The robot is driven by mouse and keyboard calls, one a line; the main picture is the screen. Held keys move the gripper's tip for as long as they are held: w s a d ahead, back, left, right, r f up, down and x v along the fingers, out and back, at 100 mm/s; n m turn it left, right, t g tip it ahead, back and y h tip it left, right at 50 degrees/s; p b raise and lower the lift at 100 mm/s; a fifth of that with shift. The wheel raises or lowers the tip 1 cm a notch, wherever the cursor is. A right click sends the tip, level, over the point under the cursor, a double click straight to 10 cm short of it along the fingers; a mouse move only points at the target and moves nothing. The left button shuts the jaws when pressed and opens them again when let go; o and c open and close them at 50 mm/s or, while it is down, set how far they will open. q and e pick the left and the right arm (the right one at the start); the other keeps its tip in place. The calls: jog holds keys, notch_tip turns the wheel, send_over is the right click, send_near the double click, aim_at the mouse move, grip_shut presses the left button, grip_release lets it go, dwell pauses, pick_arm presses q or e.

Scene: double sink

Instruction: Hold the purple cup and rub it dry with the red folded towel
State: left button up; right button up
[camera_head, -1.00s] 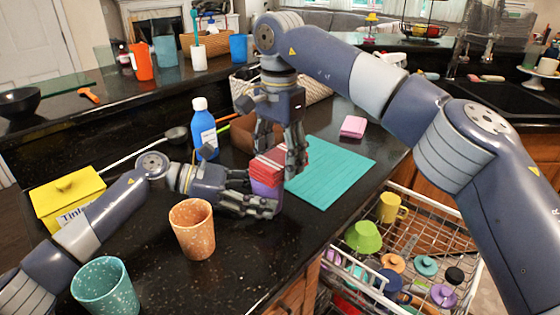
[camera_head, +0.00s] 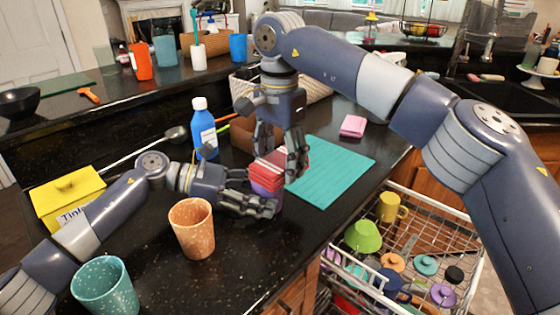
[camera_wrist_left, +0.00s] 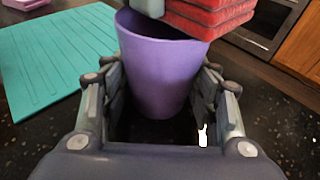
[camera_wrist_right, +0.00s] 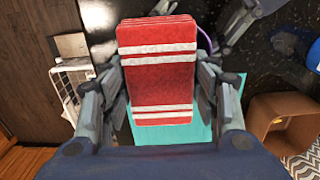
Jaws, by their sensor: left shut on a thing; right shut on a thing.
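The purple cup (camera_wrist_left: 160,70) stands upright between the fingers of my left gripper (camera_wrist_left: 160,118), which is shut on it. In the head view the cup (camera_head: 268,190) is mostly hidden by the left gripper (camera_head: 262,207) and the towel. The red folded towel with white stripes (camera_wrist_right: 158,80) is held in my right gripper (camera_wrist_right: 160,98), which is shut on it. The towel (camera_head: 268,168) is at the top of the cup; in the left wrist view the towel (camera_wrist_left: 215,15) overlaps the rim. I cannot tell how firmly they touch.
An orange speckled cup (camera_head: 192,228) and a teal speckled cup (camera_head: 105,287) stand near the left arm. A blue bottle (camera_head: 203,130) stands behind. A teal mat (camera_head: 330,170) lies right of the grippers. An open dish rack (camera_head: 430,205) with several items is at lower right.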

aim_at(279, 151)
jog(key=shift+w, duration=1.45)
pick_arm(q)
jog(key=shift+w, duration=0.1)
pick_arm(e)
notch_tip(279, 151, up, 2)
jog(key=shift+r, duration=3)
pick_arm(q)
jog(key=o, duration=1.2)
